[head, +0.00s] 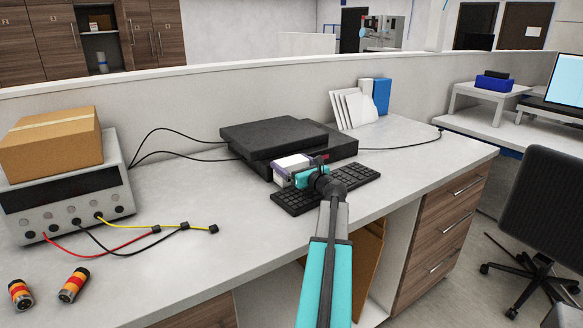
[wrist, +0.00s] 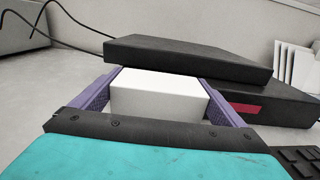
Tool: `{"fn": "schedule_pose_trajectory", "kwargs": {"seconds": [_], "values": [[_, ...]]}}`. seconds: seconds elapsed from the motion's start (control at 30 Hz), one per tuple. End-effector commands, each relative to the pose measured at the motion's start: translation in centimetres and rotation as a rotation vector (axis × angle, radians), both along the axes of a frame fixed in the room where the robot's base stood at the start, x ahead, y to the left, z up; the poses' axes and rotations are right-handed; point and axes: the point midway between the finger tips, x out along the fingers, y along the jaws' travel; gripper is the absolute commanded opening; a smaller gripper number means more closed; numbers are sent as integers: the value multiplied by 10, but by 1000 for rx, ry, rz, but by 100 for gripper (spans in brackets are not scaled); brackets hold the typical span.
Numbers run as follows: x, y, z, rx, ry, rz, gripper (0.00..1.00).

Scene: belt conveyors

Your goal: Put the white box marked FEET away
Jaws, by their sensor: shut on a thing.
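A plain white box (wrist: 155,93) sits between the two purple fingers of my gripper (wrist: 158,90) in the wrist view. The fingers are shut on its left and right sides. In the head view the white box (head: 293,164) shows at the end of my arm, in front of the stacked black devices and by the keyboard. No FEET marking is legible on the faces I see. My gripper (head: 291,170) partly hides the box there. I cannot tell whether the box touches the desk.
Two flat black devices (head: 272,136) are stacked behind the box, and a black keyboard (head: 296,200) lies under my gripper. A power supply (head: 70,190) with a cardboard box (head: 52,142) on it stands left. Wooden drawers (head: 445,225) are below right.

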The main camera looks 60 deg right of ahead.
Motion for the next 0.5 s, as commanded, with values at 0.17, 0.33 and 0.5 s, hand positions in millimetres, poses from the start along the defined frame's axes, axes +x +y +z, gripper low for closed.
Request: {"fn": "schedule_pose_trajectory", "kwargs": {"seconds": [0.17, 0.33, 0.5], "values": [[0, 0, 15, -2, -1, 0, 57], [-4, 5, 25, 0, -1, 0, 57], [-14, 18, 26, 0, -1, 0, 57]]}}
